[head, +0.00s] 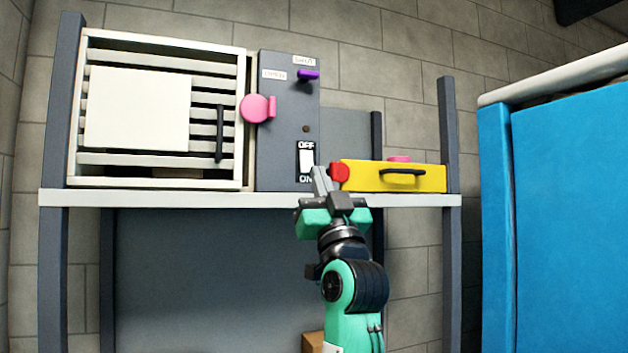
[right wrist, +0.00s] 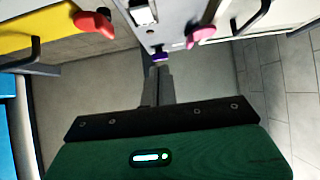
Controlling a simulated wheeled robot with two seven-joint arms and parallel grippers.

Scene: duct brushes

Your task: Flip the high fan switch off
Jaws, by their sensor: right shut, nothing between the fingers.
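The fan switch (head: 306,160) is a white rocker on the grey panel (head: 285,120), with OFF printed above it and ON below. Its lower part is close to my gripper tips in the head view, and I cannot tell which way it is tipped. It also shows at the top of the right wrist view (right wrist: 143,14). My right gripper (head: 321,180) is shut and empty, its fingers pointing up just in front of the switch's lower right. In the right wrist view its fingers (right wrist: 158,88) are together; I cannot tell whether they touch the panel. My left gripper is not in view.
A purple lever (head: 308,75) and a pink knob (head: 258,108) stick out of the panel. A louvred vent box (head: 240,60) stands left. A yellow box (head: 420,178) with a red knob (head: 340,172) sits close right of my gripper. The shelf edge (head: 200,199) runs below.

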